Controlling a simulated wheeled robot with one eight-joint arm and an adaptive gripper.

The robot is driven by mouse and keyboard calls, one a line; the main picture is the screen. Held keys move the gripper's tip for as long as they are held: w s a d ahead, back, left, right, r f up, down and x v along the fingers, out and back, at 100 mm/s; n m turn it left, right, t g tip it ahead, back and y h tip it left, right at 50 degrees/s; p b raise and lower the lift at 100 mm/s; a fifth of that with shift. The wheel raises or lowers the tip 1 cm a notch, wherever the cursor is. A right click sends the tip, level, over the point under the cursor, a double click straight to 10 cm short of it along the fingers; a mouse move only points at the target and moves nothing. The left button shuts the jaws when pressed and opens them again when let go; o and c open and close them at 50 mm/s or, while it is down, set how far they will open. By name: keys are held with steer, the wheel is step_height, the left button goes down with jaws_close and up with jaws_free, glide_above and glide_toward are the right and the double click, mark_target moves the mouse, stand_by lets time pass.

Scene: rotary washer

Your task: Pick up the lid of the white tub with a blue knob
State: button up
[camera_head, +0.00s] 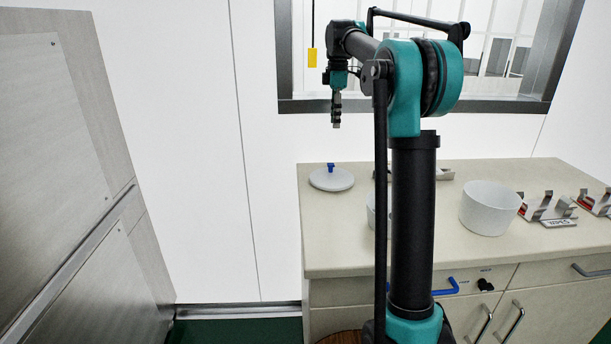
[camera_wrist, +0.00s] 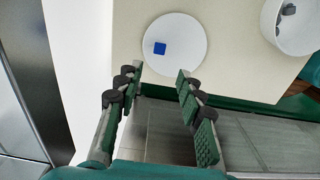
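The white round lid (camera_head: 332,180) with a small blue knob (camera_head: 331,167) lies flat on the left end of the beige counter. In the wrist view the lid (camera_wrist: 188,56) and its blue knob (camera_wrist: 160,48) show beyond my fingertips. My gripper (camera_head: 336,124) hangs pointing down, above the counter's height and apart from the lid. In the wrist view my gripper (camera_wrist: 158,75) is open, with its two fingers apart and nothing between them. A white tub (camera_head: 371,208) stands on the counter, partly hidden behind my arm.
A second white tub (camera_head: 490,207) stands further right on the counter (camera_head: 340,245). Metal holders (camera_head: 549,208) stand at the right. A window frame (camera_head: 300,105) is in the wall behind. A metal cabinet (camera_head: 60,150) fills the left. The counter around the lid is clear.

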glide_above(331, 164)
steer(key=f, duration=1.1)
steer(key=shift+w+f, duration=0.25)
steer(key=shift+f, duration=0.15)
steer(key=shift+s+f, duration=0.2)
steer(key=shift+f, duration=2.6)
steer(key=shift+c, duration=0.3)
jaws_close()
